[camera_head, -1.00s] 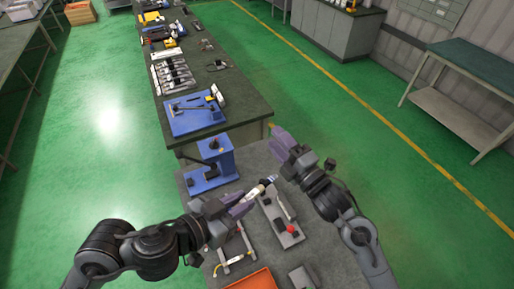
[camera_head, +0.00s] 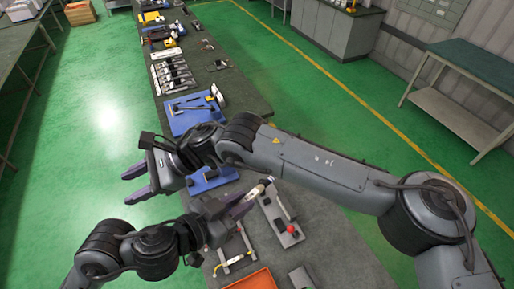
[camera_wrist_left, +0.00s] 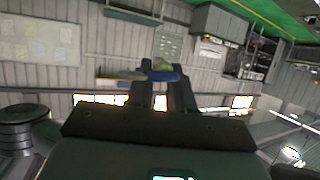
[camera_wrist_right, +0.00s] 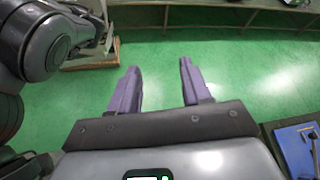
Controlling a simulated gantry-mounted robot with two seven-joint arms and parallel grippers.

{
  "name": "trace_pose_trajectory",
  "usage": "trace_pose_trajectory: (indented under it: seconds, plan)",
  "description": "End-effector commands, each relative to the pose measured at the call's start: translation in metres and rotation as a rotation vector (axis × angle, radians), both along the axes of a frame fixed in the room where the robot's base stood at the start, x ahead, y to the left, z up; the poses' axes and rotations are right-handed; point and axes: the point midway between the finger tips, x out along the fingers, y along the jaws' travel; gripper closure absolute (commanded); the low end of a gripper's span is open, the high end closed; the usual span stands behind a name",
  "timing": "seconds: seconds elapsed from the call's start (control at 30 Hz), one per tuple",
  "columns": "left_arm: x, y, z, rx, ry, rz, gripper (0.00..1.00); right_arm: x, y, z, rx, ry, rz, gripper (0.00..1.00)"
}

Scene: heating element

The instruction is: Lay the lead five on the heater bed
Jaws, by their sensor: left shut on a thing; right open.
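My left gripper (camera_head: 252,199) is shut on a small, pale, narrow piece (camera_head: 259,189) above the near bench. The piece is probably the lead, but its label is too small to read. In the left wrist view the jaws (camera_wrist_left: 162,72) are dark and the held piece is hard to make out. My right gripper (camera_head: 130,187) is open and empty, left of the bench over the green floor. Its parted purple fingers also show in the right wrist view (camera_wrist_right: 158,80). I cannot tell which fixture is the heater bed.
A grey fixture (camera_head: 270,210) with a red knob (camera_head: 291,229) stands right of my left gripper. A blue stand (camera_head: 222,176) is partly hidden behind my right arm. An orange tray (camera_head: 257,280) lies at the near edge. My right arm crosses above the bench.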

Motion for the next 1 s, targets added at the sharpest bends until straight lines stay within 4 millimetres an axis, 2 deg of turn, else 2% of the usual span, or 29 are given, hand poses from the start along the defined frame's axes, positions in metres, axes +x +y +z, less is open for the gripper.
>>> trace_pose_trajectory:
  seconds: [0.17,0.27,0.37,0.5,0.7,0.87,1.0]
  plan:
    - [0.0,0.0,0.0,0.0,0.0,0.0,1.0,0.0,-0.036,-0.019,-0.248,-0.237,0.145,0.52]
    - [0.0,0.0,0.0,0.0,0.0,0.0,1.0,0.013,-0.067,-0.023,-0.393,-0.349,0.204,0.52]
    - [0.0,0.0,0.0,0.0,0.0,0.0,1.0,0.03,-0.103,-0.019,-0.537,-0.443,0.245,0.52]
    - [0.0,0.0,0.0,0.0,0.0,0.0,1.0,0.053,-0.155,0.002,-0.721,-0.535,0.27,0.52]
    - [0.0,0.0,0.0,0.0,0.0,0.0,1.0,0.061,-0.212,0.041,-0.903,-0.562,0.263,0.52]
    - [0.0,0.0,0.0,0.0,0.0,0.0,1.0,0.057,-0.237,0.062,-0.981,-0.551,0.246,0.52]
    - [0.0,0.0,0.0,0.0,0.0,0.0,1.0,0.054,-0.247,0.068,-1.012,-0.543,0.237,0.52]
